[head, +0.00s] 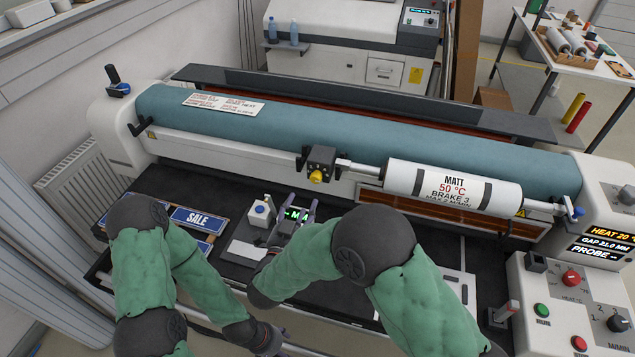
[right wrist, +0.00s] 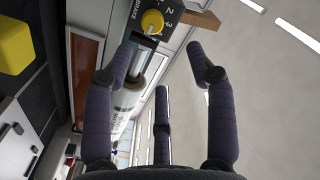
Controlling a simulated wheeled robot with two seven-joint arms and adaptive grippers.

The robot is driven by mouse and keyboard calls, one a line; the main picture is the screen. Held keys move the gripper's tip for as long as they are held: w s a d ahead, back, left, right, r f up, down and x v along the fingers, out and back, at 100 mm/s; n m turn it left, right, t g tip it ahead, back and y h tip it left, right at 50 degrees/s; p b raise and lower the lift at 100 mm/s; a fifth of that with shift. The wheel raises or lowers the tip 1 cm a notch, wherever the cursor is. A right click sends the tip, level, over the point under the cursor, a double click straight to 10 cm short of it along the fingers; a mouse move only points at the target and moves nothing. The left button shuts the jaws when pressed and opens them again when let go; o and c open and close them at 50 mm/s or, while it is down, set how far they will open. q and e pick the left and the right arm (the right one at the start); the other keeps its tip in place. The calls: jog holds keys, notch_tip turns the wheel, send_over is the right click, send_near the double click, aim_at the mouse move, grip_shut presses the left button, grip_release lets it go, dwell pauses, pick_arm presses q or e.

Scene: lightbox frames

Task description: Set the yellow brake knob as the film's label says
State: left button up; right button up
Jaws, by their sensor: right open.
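The yellow brake knob (head: 316,176) sits on the front of a black block beside the film roll's shaft. In the right wrist view the knob (right wrist: 152,22) shows near the top, with the numerals 2 and 3 and part of the word BRAKE around it. I cannot tell which numeral it points to. The white film label (head: 452,190) reads MATT, 50 °C, BRAKE 3, with a smaller line below. My right gripper (head: 293,222) is open and empty, below and left of the knob, apart from it; its fingers (right wrist: 160,65) are spread. My left gripper (head: 265,340) is low and mostly hidden.
The teal roller (head: 340,133) spans the laminator behind the block. SALE prints (head: 197,219) lie at left. The control panel (head: 578,306) is at right.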

aim_at(315, 181)
jog(key=x, duration=0.4)
jog(key=f+b+x, duration=0.1)
jog(key=x, duration=0.6)
jog(key=shift+w+f, duration=0.25)
jog(key=shift+w, duration=0.05)
jog(key=shift+d, duration=0.1)
jog(key=c, duration=1.1)
